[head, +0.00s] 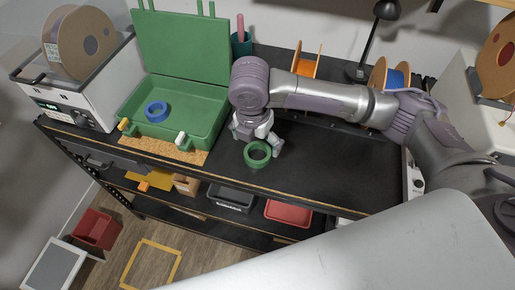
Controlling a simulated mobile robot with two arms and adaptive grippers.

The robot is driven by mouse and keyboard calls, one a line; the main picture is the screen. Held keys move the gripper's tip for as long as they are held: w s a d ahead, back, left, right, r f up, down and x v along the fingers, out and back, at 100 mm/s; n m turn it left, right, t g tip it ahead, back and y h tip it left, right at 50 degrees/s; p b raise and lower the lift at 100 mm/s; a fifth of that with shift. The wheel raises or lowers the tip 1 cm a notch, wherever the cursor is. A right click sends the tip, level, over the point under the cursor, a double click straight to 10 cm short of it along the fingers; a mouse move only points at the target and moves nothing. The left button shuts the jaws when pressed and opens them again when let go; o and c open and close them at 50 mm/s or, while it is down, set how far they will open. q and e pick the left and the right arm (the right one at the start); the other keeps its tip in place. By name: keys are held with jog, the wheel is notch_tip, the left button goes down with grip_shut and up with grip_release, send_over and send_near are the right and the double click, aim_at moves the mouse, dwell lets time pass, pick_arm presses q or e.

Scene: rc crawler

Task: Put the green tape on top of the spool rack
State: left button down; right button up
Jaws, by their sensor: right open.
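The green tape (249,163) is a ring lying flat on the dark bench top near its front edge. My right gripper (260,139) points down just behind the tape, with its fingers apart. The near finger lies close to the ring's right side; whether it touches is not clear. The spool rack stands at the back right, mostly hidden behind my right arm. An orange spool (305,66) and a blue-wound spool (394,78) show there. My left gripper is not in view.
A green open case (205,105) holds a blue tape (156,111) to the left. A printer (80,85) stands farther left. A black lamp (385,10) rises behind my arm. The bench is clear right of the tape. Bins sit on the shelf below.

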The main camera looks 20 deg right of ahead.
notch_tip(320, 180, up, 8)
jog(key=shift+s+a+b, duration=0.35)
jog(key=shift+a+b, duration=0.05)
dwell(1.1)
